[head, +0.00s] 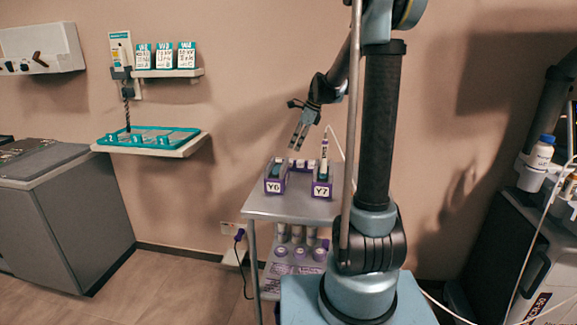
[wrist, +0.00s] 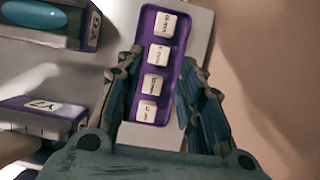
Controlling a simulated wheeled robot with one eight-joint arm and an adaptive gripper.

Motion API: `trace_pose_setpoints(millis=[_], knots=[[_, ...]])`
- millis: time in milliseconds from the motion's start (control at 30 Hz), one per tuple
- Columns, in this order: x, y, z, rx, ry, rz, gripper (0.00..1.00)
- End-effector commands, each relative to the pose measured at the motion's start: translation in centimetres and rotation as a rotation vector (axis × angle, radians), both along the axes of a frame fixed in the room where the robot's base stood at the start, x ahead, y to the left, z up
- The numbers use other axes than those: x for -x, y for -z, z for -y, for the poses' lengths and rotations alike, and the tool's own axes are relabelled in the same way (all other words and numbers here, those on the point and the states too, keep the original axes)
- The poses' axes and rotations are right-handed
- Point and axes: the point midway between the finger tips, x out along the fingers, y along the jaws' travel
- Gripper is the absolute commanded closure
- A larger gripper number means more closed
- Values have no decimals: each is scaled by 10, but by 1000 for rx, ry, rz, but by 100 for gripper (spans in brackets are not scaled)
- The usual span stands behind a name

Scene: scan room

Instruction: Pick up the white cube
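Several small white cubes with dark print stand in a row in a purple tray (wrist: 148,36). In the wrist view they run from the top cube (wrist: 167,25) through a second (wrist: 159,54) and a third (wrist: 154,83) to the lowest (wrist: 148,110). I cannot tell which one the task means. My gripper (wrist: 160,57) is open and empty, its fingers on either side of the row in the picture. In the head view my gripper (head: 299,138) points down above the back of the small grey table (head: 262,205), apart from it. The cubes are too small there to tell apart.
Purple holders labelled Y6 (head: 275,180) and Y7 (head: 322,183) stand on the table in front of the tray; a pen-like item (head: 324,150) rises from Y7. A lower shelf holds purple-capped containers (head: 300,254). A wall shelf with a teal tray (head: 150,138) is at left.

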Motion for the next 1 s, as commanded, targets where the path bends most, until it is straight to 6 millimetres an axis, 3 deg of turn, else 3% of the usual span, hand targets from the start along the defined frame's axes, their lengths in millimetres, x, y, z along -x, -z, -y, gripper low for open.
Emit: trace_pose_setpoints(millis=[100,367,700,1000], knots=[[-1,15,-6,0,0,0,65],[-2,29,-11,0,0,0,65],[-5,69,-22,0,0,1,65],[-6,75,-24,0,1,1,65]])
